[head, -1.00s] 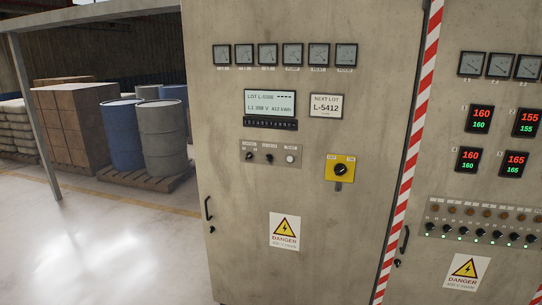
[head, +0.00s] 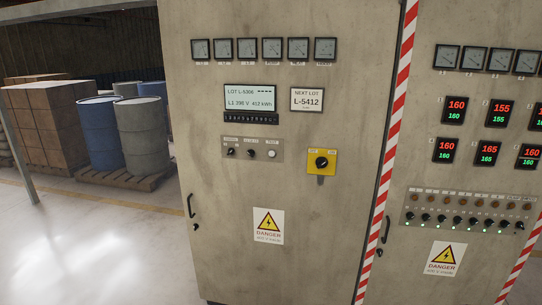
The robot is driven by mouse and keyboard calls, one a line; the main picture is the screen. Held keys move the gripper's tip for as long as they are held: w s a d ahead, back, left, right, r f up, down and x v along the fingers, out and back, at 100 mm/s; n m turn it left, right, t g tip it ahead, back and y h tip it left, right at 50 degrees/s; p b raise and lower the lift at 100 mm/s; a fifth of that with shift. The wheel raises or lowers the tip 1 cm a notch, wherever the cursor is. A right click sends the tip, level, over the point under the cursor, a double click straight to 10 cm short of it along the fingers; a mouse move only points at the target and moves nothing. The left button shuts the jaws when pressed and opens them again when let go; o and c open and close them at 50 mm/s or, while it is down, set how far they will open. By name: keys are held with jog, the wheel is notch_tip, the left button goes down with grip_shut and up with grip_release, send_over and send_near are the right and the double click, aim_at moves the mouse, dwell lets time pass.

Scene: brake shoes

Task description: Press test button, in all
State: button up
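The white round test button (head: 272,154) sits at the right end of a small grey control plate (head: 252,149) on the left cabinet door. Its label is too small to read surely. Two black selector knobs are left of it on the same plate. Above the plate is a lit display (head: 250,98) reading "LOT L-5306" and "L1 398 V 412 kWh", with a black keypad strip (head: 250,118) under it. A sign (head: 307,100) reads "NEXT LOT L-5412". My gripper is not in view.
A yellow rotary switch (head: 321,161) is right of the plate. Several gauges line the cabinet top. A right cabinet (head: 445,210) has red-green readouts and a row of knobs. Drums (head: 145,135) and boxes (head: 45,125) stand at the back left. The floor (head: 90,240) at left is clear.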

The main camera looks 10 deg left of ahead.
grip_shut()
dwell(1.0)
